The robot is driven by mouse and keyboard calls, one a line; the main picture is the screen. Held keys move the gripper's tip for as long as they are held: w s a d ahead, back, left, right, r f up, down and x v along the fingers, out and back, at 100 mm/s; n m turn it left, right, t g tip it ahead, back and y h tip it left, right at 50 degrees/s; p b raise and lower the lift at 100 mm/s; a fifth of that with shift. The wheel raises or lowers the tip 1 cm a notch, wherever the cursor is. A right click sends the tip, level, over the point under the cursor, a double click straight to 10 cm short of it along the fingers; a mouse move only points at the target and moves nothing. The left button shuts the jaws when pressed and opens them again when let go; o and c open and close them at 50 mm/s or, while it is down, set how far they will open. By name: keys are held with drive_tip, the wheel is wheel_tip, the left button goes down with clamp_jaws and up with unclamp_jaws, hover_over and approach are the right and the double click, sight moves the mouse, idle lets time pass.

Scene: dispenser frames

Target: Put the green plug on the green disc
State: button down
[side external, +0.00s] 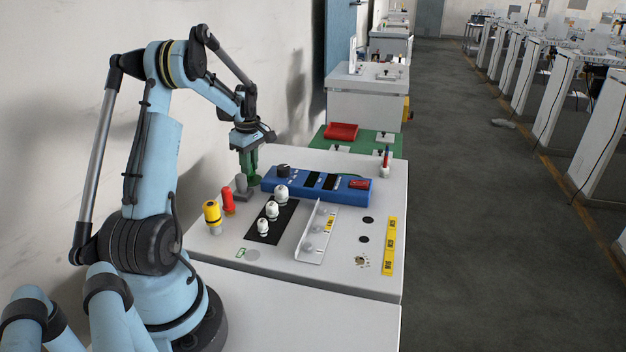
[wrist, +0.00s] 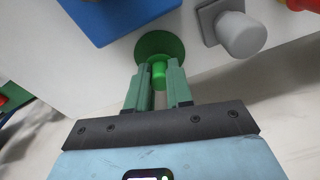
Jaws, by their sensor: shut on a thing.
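The green plug (wrist: 159,76) is a bright green peg between the two dark green fingers of my gripper (wrist: 160,88) in the wrist view. My gripper is shut on it. The green disc (wrist: 153,44) is darker and round, right beyond the plug's end. The plug overlaps the disc's near edge in this view, and I cannot tell whether they touch. In the side view my gripper (side external: 249,172) points down at the back left of the white table, beside the blue box. There the plug is hidden by the fingers and the disc is hard to make out.
A grey plug (wrist: 240,34) on a grey square base stands close to the right in the wrist view. The blue box (side external: 316,185) is close on the other side. Red (side external: 228,201) and yellow (side external: 211,214) plugs, white knobs (side external: 272,209) and a metal bracket (side external: 317,232) stand nearer the front.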

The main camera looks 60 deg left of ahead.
sight(253, 174)
drive_tip(key=shift+f, duration=0.1)
drive_tip(key=c, duration=1)
unclamp_jaws()
wheel_tip(253, 174, up, 12)
drive_tip(key=w+d+r+m+t, duration=0.1)
drive_tip(key=w+d+r+m, duration=0.25)
drive_tip(key=d, duration=0.55)
drive_tip(key=d+f+m+t, duration=0.1)
drive_tip(key=d+m+t, duration=0.1)
drive_tip(key=d+m, duration=0.4)
drive_tip(key=s+d+f+m+t, duration=0.1)
drive_tip(key=d+m, duration=0.6)
drive_tip(key=d, duration=0.7)
drive_tip(key=s+d+f+m+t, duration=0.1)
drive_tip(key=d+f+m+t, duration=0.1)
drive_tip(key=d+m, duration=0.5)
drive_tip(key=shift+s+d+f+m+t+h, duration=0.15)
drive_tip(key=shift+d+t, duration=0.25)
drive_tip(key=shift+d, duration=0.5)
drive_tip(key=shift+d+r+m+t+h, duration=0.1)
drive_tip(key=shift+d+t+h, duration=0.25)
drive_tip(key=shift+d, duration=0.5)
